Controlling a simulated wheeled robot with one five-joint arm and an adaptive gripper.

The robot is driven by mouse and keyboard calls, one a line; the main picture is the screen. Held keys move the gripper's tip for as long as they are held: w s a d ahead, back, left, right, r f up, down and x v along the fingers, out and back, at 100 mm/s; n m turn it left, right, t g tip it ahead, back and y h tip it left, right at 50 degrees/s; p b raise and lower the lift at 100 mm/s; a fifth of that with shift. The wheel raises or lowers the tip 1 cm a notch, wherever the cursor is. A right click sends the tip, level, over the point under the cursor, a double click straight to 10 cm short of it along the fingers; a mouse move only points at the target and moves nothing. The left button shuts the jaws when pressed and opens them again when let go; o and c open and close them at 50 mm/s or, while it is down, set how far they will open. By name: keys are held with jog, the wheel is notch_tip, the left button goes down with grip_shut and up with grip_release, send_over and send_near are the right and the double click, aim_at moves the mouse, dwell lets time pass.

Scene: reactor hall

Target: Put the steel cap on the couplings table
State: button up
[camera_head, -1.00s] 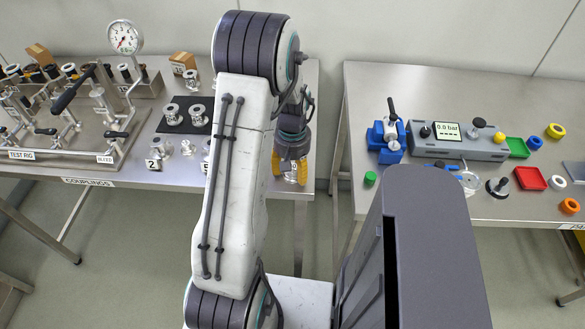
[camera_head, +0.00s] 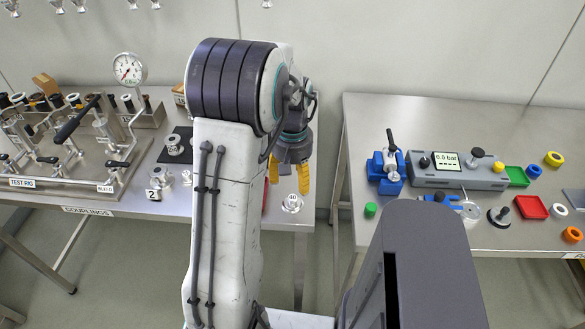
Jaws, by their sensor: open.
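The couplings table (camera_head: 95,205) is the steel table on the left, with a "COUPLINGS" label on its front edge. A small round steel piece (camera_head: 292,205), which looks like the steel cap, stands near that table's front right corner, with a small mark on top that seems to read 40. My gripper (camera_head: 289,183) has its yellow fingers apart and empty. It hangs just above and behind the steel piece in the picture, apart from it. My arm hides much of the table's right part.
A test rig with a gauge (camera_head: 129,69) stands on the couplings table, with steel fittings (camera_head: 174,145) on a dark mat beside it. A gap separates the right table (camera_head: 440,110), which holds a blue vise (camera_head: 387,172), a grey pressure unit (camera_head: 457,170) and coloured trays and rings.

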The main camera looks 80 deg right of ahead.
jog(key=shift+w+r, duration=0.1)
jog(key=shift+r, duration=1.5)
jog(key=w+a+r+n+t+h, duration=0.1)
jog(key=w+a+r+n, duration=0.3)
jog(key=w+a, duration=0.55)
jog(key=w+a+r+n+h, duration=0.1)
jog(key=w+a+r+n, duration=0.35)
jog(key=w, duration=0.75)
jog(key=a+n+t+y, duration=0.2)
jog(key=a+n, duration=0.5)
jog(key=a, duration=1.7)
jog(key=shift+s+a+f+t, duration=0.15)
jog(key=shift+a+f+t, duration=0.2)
jog(key=shift+t, duration=0.25)
